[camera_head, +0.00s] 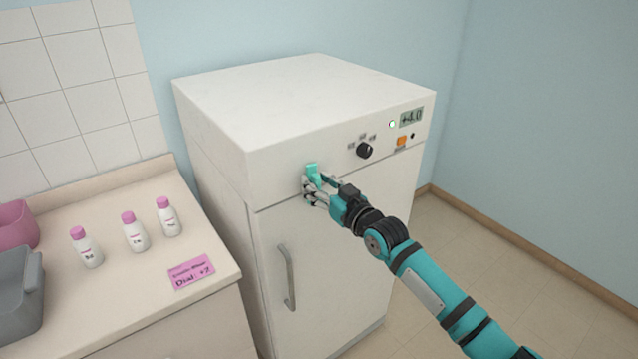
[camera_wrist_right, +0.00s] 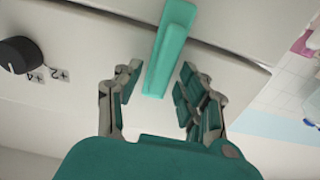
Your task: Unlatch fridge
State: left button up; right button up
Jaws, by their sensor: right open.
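The white fridge (camera_head: 330,260) stands in the middle of the head view with its door shut and a grey vertical handle (camera_head: 287,278). A teal latch (camera_head: 312,172) sits at the top left of its front, by the seam above the door. In the right wrist view the latch (camera_wrist_right: 170,45) is a long teal bar across the seam. My right gripper (camera_head: 311,188) is at the latch; in its wrist view the open fingers (camera_wrist_right: 160,80) stand on either side of the latch's end, with gaps visible. My left gripper is not in view.
A black dial (camera_head: 364,150), an orange button (camera_head: 401,141) and a "+4.0" display (camera_head: 411,117) are on the fridge's upper panel. The counter (camera_head: 130,270) at left holds several pink-capped bottles (camera_head: 134,232), a pink note (camera_head: 191,271) and a grey container (camera_head: 20,295). Floor right of the fridge is clear.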

grip_shut()
jog(key=shift+m, duration=0.3)
jog(key=m, duration=0.2)
jog(key=m+b, duration=0.1)
jog(key=m, duration=0.2)
jog(key=d+m+b, duration=0.1)
jog(key=m, duration=0.1)
jog(key=shift+w+f, duration=0.3)
jog(key=shift+w, duration=0.05)
jog(key=m, duration=0.4)
jog(key=shift+w+d+f+m, duration=0.1)
jog(key=shift+d+f+m, duration=0.1)
jog(key=shift+m, duration=0.2)
jog(key=m, duration=0.2)
jog(key=f+m, duration=0.1)
jog(key=m, duration=0.2)
jog(key=shift+p, duration=0.4)
jog(key=shift+m, duration=0.4)
